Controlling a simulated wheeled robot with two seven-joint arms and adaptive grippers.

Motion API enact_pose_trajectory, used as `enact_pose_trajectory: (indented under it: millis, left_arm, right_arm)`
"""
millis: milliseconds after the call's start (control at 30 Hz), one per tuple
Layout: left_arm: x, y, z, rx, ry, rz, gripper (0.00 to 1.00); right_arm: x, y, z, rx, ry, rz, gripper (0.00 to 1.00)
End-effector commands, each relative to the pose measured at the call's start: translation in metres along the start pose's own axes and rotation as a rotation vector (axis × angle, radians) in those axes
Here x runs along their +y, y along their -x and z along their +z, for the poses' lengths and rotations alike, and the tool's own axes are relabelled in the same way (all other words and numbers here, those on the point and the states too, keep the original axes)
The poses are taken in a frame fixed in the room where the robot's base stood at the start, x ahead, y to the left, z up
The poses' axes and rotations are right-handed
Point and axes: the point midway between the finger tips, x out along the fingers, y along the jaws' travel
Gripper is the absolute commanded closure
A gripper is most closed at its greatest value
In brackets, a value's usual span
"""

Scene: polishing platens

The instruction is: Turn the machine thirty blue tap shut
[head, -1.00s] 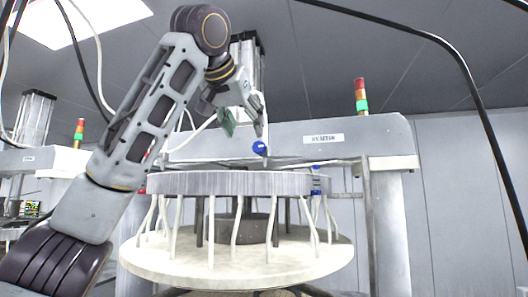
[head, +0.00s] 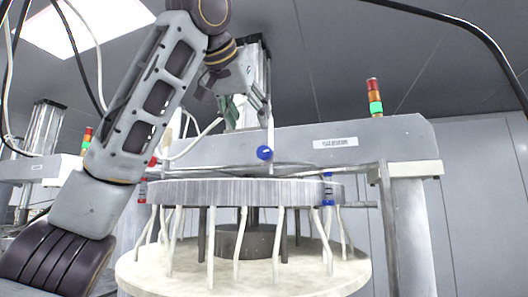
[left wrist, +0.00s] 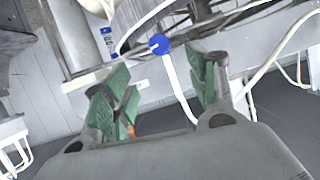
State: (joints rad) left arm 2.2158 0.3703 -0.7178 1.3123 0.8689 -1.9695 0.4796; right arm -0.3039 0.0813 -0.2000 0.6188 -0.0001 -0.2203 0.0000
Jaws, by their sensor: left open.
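A round blue tap (head: 264,153) sits on a thin white pipe above the grey ribbed platen of the middle machine. It also shows in the left wrist view (left wrist: 159,44), just beyond and between the fingers. My left gripper (head: 249,112) is open and empty above the tap in the head view, its green-padded fingers apart. In the left wrist view the gripper (left wrist: 160,78) points toward the tap without visibly gripping it. The machine's label (head: 335,143) is too blurred to read. My right gripper is not in view.
The ribbed platen (head: 230,192) with hanging white tubes stands over a pale round table (head: 190,279). A blue fitting (head: 328,190) is at its right edge. A signal tower (head: 375,97) stands on the machine's beam (head: 400,137). Another machine is at the left.

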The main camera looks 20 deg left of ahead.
Motion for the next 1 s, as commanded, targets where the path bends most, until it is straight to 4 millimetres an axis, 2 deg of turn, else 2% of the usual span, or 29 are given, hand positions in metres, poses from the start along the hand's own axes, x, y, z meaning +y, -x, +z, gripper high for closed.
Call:
enact_pose_trajectory:
  millis: [167, 367, 1000]
  left_arm:
    - [0.000, -0.005, 0.000, -0.001, 0.000, -0.001, 0.42]
    - [-0.001, -0.021, 0.000, -0.003, 0.000, -0.001, 0.42]
    - [-0.001, -0.103, -0.001, -0.003, 0.001, -0.001, 0.42]
  right_arm:
    - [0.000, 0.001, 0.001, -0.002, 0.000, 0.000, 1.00]
    - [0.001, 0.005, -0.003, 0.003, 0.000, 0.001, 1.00]
    - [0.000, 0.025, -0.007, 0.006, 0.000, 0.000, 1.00]
